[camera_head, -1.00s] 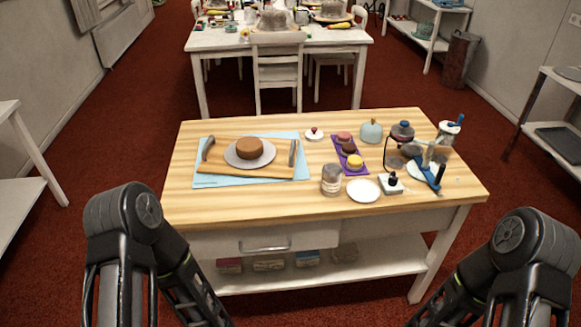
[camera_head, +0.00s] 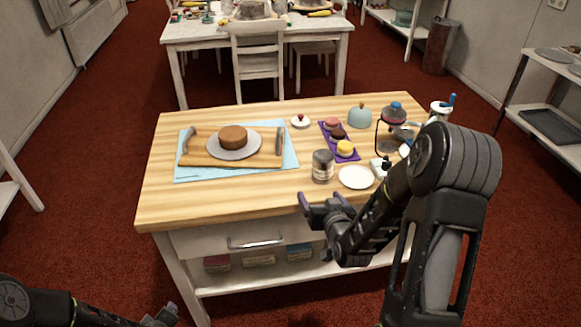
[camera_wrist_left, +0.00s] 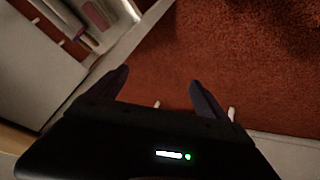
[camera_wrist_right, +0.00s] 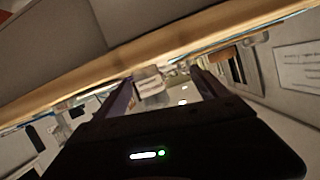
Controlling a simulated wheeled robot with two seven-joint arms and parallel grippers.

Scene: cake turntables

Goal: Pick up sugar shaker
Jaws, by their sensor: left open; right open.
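The sugar shaker appears to be the grey metallic cylinder (camera_head: 322,167), standing upright near the front edge of the wooden table, left of a white plate. My right gripper (camera_head: 322,198) is open and empty in front of the table's front edge, below and nearer than the shaker in the head view. Its open fingers also show in the right wrist view (camera_wrist_right: 162,80), where I cannot make out the shaker. My left gripper (camera_wrist_left: 158,82) is open and empty over the red floor in the left wrist view. In the head view it is only partly visible at the bottom left.
A white plate (camera_head: 356,177) stands close right of the shaker. A purple tray (camera_head: 326,134) with small cakes lies behind it. A brown cake (camera_head: 233,138) on a grey disc is at left. My right arm hides part of the table's right side. Bare wood lies left of the shaker.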

